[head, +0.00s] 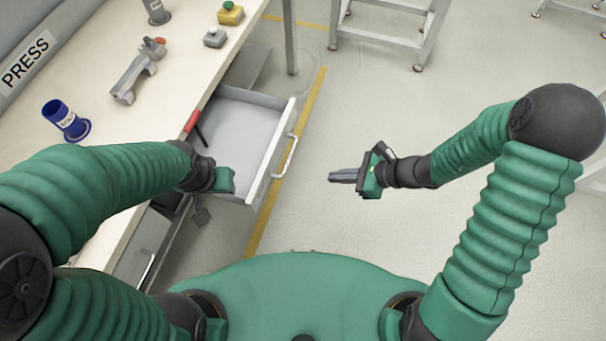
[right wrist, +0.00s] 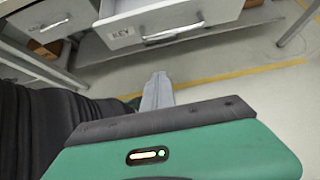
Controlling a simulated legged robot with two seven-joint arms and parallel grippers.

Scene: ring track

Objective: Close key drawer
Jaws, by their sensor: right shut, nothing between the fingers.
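The key drawer (head: 247,128) is pulled out from the bench in the head view. Its inside is pale, and a bar handle (head: 286,156) is on its front. In the right wrist view the drawer front (right wrist: 125,32) bears the label KEY. My left gripper (head: 226,181) is at the drawer's near side, close to the front corner; its fingers are hidden, and I cannot tell whether it touches. My right gripper (head: 345,176) is shut and empty, over the floor to the right of the handle and apart from it. Its fingers show in the right wrist view (right wrist: 158,90).
A red-handled item (head: 193,122) is at the drawer's inner edge. Another drawer handle (head: 147,268) is nearer me. The floor around my right gripper is clear.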

